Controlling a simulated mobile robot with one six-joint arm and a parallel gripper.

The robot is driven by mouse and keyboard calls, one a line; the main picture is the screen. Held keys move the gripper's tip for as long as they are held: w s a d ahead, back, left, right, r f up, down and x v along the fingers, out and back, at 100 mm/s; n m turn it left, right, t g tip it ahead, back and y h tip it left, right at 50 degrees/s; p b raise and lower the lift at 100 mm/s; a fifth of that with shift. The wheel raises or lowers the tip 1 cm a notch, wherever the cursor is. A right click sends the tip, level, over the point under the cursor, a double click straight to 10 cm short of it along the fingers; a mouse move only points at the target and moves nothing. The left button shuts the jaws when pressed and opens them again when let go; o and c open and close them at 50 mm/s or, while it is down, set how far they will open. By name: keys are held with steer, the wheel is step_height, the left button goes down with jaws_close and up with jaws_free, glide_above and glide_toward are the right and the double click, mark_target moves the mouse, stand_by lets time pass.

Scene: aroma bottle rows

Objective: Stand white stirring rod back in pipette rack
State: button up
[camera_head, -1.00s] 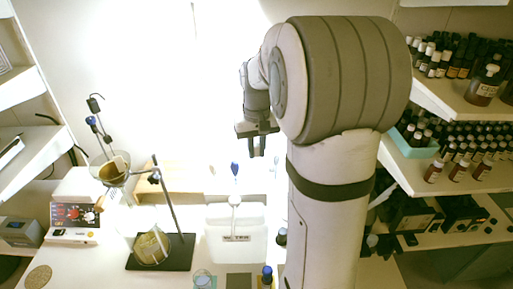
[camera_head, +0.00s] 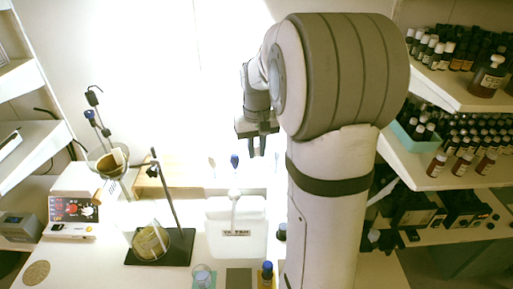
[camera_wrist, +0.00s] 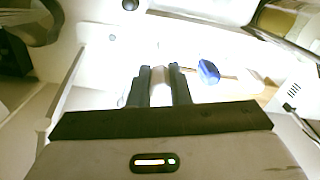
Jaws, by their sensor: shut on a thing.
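My gripper (camera_head: 262,150) hangs high over the bench, beside my arm, pointing down. In the wrist view my gripper (camera_wrist: 160,92) is shut on a pale, upright piece between its fingers, which looks like the white stirring rod (camera_wrist: 160,80). In the head view the rod cannot be made out against the bright background. A tan wooden rack (camera_head: 180,172) stands at the back of the bench, partly washed out. A blue-bulbed pipette (camera_head: 235,160) stands there, left of and lower than my gripper in the picture. Its blue bulb (camera_wrist: 208,72) shows right of the fingers in the wrist view.
A stand with a dark base (camera_head: 178,252) and a round flask (camera_head: 152,242) is at left. Shelves with several bottles (camera_head: 465,160) fill the right side.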

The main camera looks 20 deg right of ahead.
steer(key=shift+f, duration=0.2)
steer(key=shift+f+b, duration=0.75)
steer(key=shift+f, duration=0.1)
steer(key=o, duration=0.9)
steer(key=shift+r, duration=0.1)
steer(key=shift+r+p, duration=1.85)
steer(key=shift+r, duration=0.55)
steer(key=shift+r, duration=0.1)
